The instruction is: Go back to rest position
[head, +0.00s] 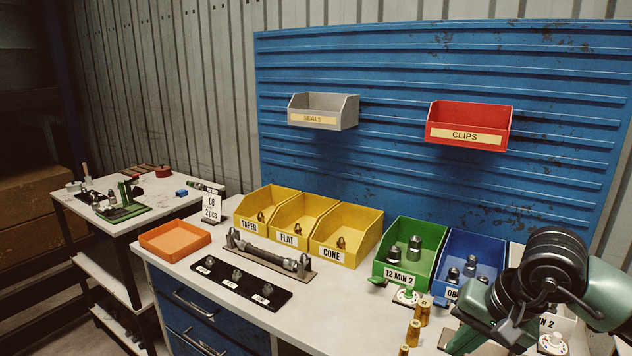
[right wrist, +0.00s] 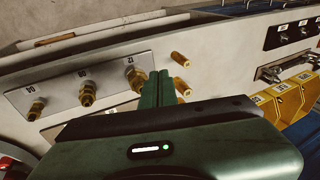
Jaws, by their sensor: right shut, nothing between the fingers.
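My right gripper (head: 462,340) is at the lower right of the head view, low over the bench front. In the right wrist view its two green fingers (right wrist: 157,88) are together, with nothing between them. They point towards brass fittings (right wrist: 181,87), which also stand just left of the gripper in the head view (head: 413,333). A grey plate (right wrist: 60,86) with several brass fittings is left of the fingers in the wrist view. I cannot tell whether the fingers touch anything. My left gripper is not in view.
Yellow bins (head: 345,252), a green bin (head: 376,270) and a blue bin (head: 451,245) line the bench's back. A hose assembly (head: 270,256), a black plate (head: 236,289) and an orange tray (head: 175,251) are further left. Grey and red (head: 467,120) bins hang on the blue panel.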

